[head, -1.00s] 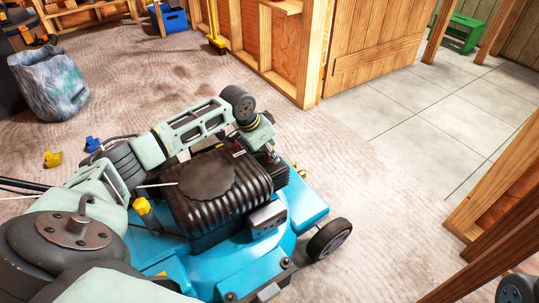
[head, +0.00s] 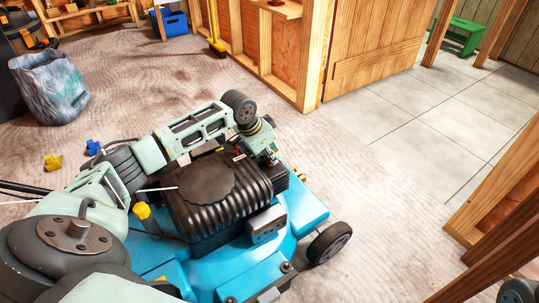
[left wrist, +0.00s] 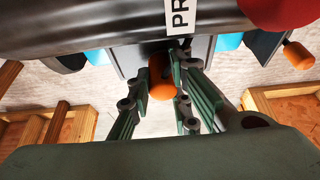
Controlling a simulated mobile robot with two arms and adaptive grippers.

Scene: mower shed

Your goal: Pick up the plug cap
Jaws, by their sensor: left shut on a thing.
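The turquoise mower (head: 250,272) stands on the floor with its ribbed black engine (head: 218,196) on top. My left arm reaches over the engine from the left. My left gripper (head: 271,157) is at the engine's far right side, its fingertips mostly hidden in the head view. In the left wrist view, the fingers of my left gripper (left wrist: 160,88) are shut on a small orange cylinder, which looks like the plug cap (left wrist: 161,74). It is at the engine's edge, just below a label reading "PR". I cannot tell whether it still touches the engine. My right gripper is out of view.
A red bulb (left wrist: 278,12) and another orange knob (left wrist: 298,55) are close by in the wrist view. A grey bin (head: 50,88), a yellow piece (head: 53,162) and a blue piece (head: 92,148) are on the floor. Wooden posts (head: 495,185) stand at right.

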